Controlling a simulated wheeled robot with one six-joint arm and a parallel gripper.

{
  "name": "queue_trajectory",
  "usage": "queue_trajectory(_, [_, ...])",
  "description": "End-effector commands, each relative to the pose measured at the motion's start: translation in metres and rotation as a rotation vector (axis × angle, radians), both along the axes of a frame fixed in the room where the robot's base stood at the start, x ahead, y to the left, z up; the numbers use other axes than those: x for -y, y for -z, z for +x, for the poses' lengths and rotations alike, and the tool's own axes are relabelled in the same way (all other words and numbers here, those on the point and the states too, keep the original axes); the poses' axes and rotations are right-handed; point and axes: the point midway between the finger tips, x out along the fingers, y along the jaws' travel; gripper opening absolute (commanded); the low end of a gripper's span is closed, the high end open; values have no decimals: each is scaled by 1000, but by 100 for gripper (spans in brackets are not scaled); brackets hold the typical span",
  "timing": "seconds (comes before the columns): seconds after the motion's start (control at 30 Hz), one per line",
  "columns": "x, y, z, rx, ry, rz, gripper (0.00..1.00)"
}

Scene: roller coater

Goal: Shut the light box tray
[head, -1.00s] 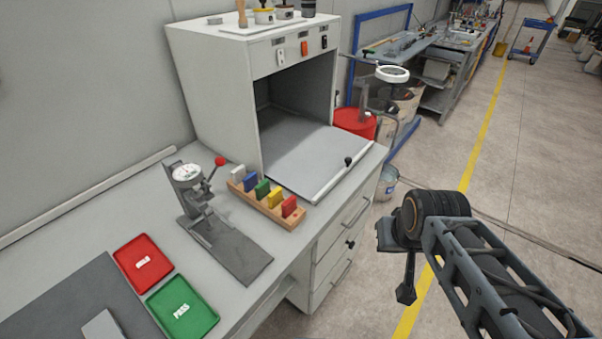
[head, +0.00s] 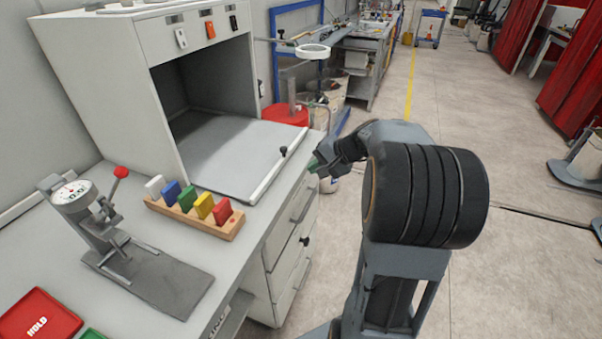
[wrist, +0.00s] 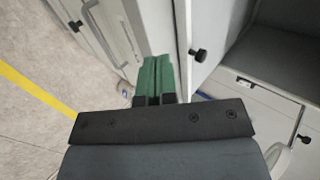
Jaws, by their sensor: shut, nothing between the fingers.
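The light box (head: 105,95) is a pale grey cabinet on the bench with an open, dark front. Its tray (head: 235,150) is slid out over the bench, flat, with a pale front edge and a black knob (head: 284,152). The knob also shows in the wrist view (wrist: 198,55), above and right of my fingers. My gripper (head: 316,166) is just right of the tray's front edge, apart from the knob. In the wrist view its green fingers (wrist: 154,80) are together and empty.
A wooden rack (head: 195,216) of coloured blocks stands close to the tray's left front. A dial gauge stand (head: 110,235) is further left. Bench drawers (head: 290,240) with handles lie below the tray. A red drum (head: 285,115) stands behind; open floor lies right.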

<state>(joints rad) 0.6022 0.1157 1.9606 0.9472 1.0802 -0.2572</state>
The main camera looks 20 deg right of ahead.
Motion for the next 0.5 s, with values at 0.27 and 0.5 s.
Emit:
queue_trajectory(0.27, [-26,36,27,-4,-2,2,0])
queue_trajectory(0.5, [-47,59,50,-2,0,0,0])
